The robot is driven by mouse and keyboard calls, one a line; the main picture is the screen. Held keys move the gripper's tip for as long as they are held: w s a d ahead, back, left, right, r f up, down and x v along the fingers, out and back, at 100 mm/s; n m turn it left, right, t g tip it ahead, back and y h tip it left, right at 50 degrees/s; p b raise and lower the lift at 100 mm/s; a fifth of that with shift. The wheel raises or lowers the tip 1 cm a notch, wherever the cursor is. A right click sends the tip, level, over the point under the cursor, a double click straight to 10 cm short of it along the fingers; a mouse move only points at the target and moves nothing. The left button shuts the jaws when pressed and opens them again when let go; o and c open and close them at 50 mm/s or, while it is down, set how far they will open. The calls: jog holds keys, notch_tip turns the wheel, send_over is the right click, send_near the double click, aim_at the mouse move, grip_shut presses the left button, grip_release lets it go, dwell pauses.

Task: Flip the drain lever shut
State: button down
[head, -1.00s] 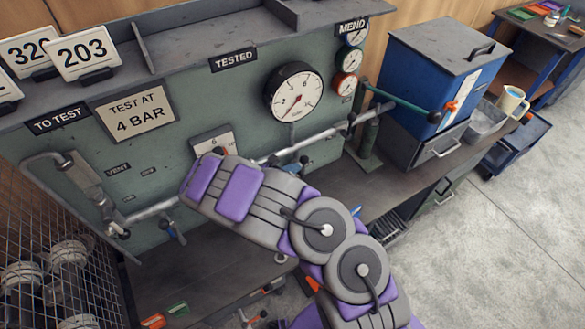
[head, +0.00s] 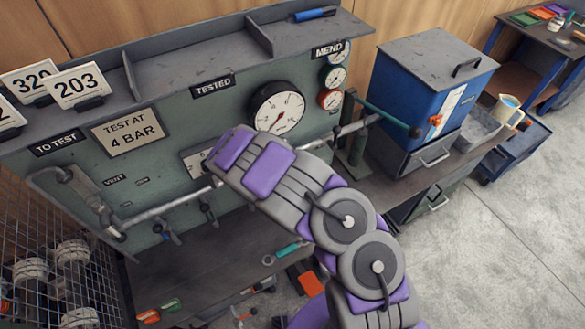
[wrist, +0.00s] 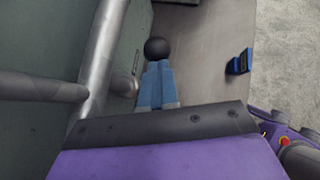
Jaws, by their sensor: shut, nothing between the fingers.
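My gripper (wrist: 158,68) shows in the wrist view as two blue-grey fingers side by side, shut with nothing held. A black ball (wrist: 158,47) sits right at their tips; it looks like a lever knob, but I cannot tell whether they touch or whether it is the drain lever's. In the head view my arm hides the gripper and part of the pipe (head: 150,214). No drain label is readable.
The green panel (head: 75,150) carries a large gauge (head: 277,107) and a VENT label (head: 115,180). The pipe runs close beside my fingers in the wrist view (wrist: 100,60). Loose tools lie below. A blue bin (head: 425,90) stands to the right.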

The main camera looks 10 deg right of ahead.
jog(key=shift+w+d+f+m+g+y+p, duration=0.15)
jog(key=shift+w+d+g+y+p, duration=0.15)
jog(key=shift+d+y+p, duration=0.65)
jog(key=shift+w+d+f+m+g+y+p, duration=0.15)
jog(key=shift+w+d+g+y+p, duration=0.2)
jog(key=shift+y+p, duration=0.6)
jog(key=shift+w+d+f+m+g+y+p, duration=0.15)
jog(key=shift+d+g+y+p, duration=0.35)
jog(key=shift+p, duration=0.85)
jog(key=shift+d+f+t, duration=0.1)
jog(key=shift+f+t, duration=0.05)
jog(key=shift+t, duration=0.1)
jog(key=shift+w+p, duration=0.1)
jog(key=shift+p, duration=0.2)
jog(key=shift+d+f, duration=0.1)
jog(key=shift+f, duration=0.05)
jog(key=shift+w+d+f, duration=0.2)
jog(key=shift+d+f, duration=0.3)
jog(key=shift+d, duration=0.1)
jog(key=shift+w+d+f, duration=0.2)
jog(key=shift+d+f, duration=0.25)
jog(key=shift+d, duration=0.15)
